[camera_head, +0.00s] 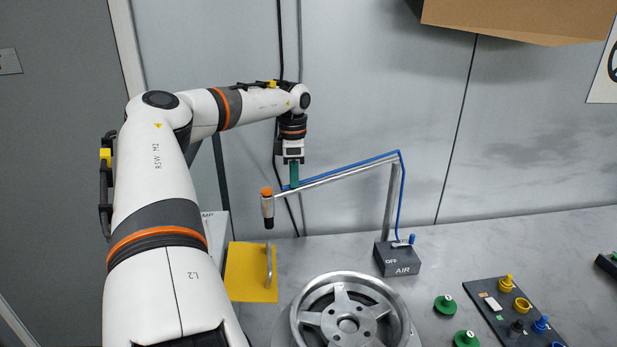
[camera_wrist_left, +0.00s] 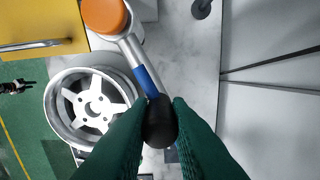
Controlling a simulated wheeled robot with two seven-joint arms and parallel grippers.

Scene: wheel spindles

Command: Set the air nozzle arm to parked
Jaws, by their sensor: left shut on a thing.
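The air nozzle arm (camera_head: 340,173) is a thin silver bar with a blue hose, reaching left from an upright post (camera_head: 390,200) on a grey box marked AIR and OFF (camera_head: 397,260). Its nozzle (camera_head: 267,205), with an orange cap and black tip, hangs above the bench at the bar's left end, behind the yellow plate. My left gripper (camera_head: 294,184) points down at the bar near that end. In the left wrist view its green fingers (camera_wrist_left: 160,122) are shut on a black grip of the arm (camera_wrist_left: 160,120); the orange cap (camera_wrist_left: 103,14) shows beyond. My right gripper is out of view.
A spoked wheel (camera_head: 308,318) stands at the front of the bench. A yellow plate with a handle (camera_head: 240,285) is left of it. A dark tray (camera_head: 485,296) with small coloured parts and green pieces (camera_head: 445,305) are at right. A cardboard box (camera_head: 520,15) hangs over the top right.

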